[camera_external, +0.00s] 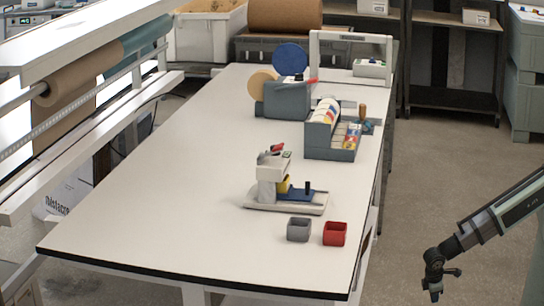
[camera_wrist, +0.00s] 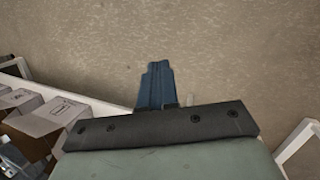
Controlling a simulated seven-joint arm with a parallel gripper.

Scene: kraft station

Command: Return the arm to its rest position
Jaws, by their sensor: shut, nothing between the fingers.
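My gripper (camera_external: 433,292) hangs at the lower right in the external view, beyond the right side of the white table and over the floor. It points down and holds nothing. In the wrist view its dark blue fingers (camera_wrist: 157,84) are closed together in front of bare floor. My arm comes in from the right edge; its base is out of view.
On the white table (camera_external: 150,215) stand a grey bin (camera_external: 299,230), a red bin (camera_external: 335,234), a small white device (camera_external: 268,185) and a grey tape rack (camera_external: 322,138). The floor (camera_external: 420,180) right of the table is clear. Boxes (camera_wrist: 50,112) show at left in the wrist view.

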